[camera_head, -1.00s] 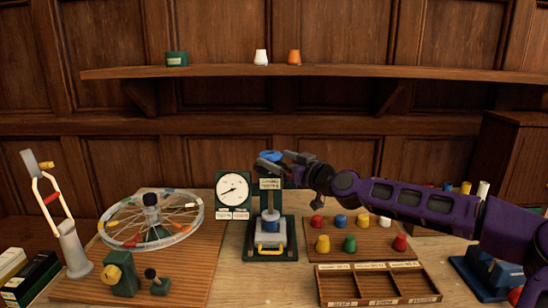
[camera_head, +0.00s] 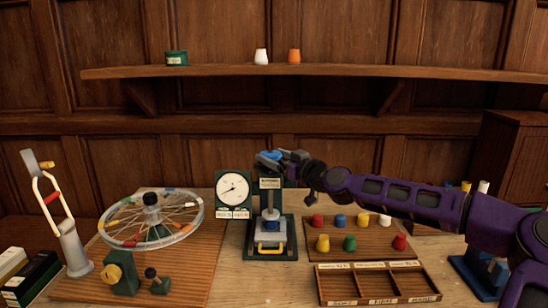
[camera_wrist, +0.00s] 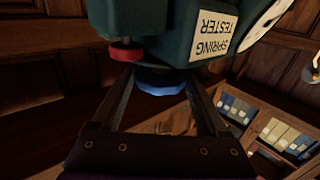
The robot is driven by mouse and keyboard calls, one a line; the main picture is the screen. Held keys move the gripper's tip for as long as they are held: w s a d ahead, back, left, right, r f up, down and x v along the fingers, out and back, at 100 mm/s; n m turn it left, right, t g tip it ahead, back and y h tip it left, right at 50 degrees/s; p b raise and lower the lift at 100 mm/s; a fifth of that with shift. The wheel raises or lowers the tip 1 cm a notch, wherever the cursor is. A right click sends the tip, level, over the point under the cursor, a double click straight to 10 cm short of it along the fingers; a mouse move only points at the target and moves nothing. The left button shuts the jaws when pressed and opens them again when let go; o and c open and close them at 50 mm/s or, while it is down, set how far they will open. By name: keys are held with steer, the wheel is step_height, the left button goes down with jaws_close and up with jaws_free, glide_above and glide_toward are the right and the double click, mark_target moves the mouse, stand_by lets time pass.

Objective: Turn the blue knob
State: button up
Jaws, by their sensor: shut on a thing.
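The blue knob (camera_head: 266,156) is on top of the green spring tester (camera_head: 249,240) in the middle of the bench. It also shows in the wrist view (camera_wrist: 162,88), lying between my two fingers against the tester's green body. My gripper (camera_head: 276,156) reaches in from the right and is shut on the blue knob; its fingers (camera_wrist: 166,95) lie on either side of it. The tester's label plate (camera_head: 270,184) is below the knob, and a white dial (camera_head: 233,187) with a needle stands to its left. The knob's turn angle cannot be read.
A spoked wheel (camera_head: 152,216) on a wooden board is at the left. Several coloured pieces stand on a board (camera_head: 330,247) at the right, behind a divided wooden tray (camera_head: 376,301). A red knob (camera_wrist: 126,50) is close to my left finger in the wrist view.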

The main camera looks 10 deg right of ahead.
steer(key=shift+a+m+t+h, duration=0.1)
steer(key=shift+m+t+h, duration=0.2)
steer(key=shift+h, duration=0.2)
steer(key=shift+s+a+m+t+h+b, duration=0.1)
steer(key=shift+m+t+h+b, duration=0.25)
steer(key=shift+m+h, duration=0.4)
steer(key=shift+s+a+m+t+h+b, duration=0.1)
steer(key=shift+m+t+h+b, duration=0.25)
steer(key=shift+h, duration=0.7)
steer(key=m+h+b, duration=0.4)
steer(key=h, duration=0.1)
steer(key=shift+a+h, duration=0.3)
steer(key=shift+a, duration=0.1)
steer(key=shift+w+r+m+g+h+p, duration=0.15)
steer(key=shift+m+g+h+p, duration=0.35)
steer(key=shift+m+h, duration=1.15)
steer(key=shift+h+p, duration=0.45)
steer(key=shift+h, duration=0.7)
steer(key=shift+m+g, duration=0.3)
steer(key=shift+m, duration=0.05)
steer(key=o, duration=1.2)
steer(key=shift+f, duration=0.2)
steer(key=shift+o, duration=0.2)
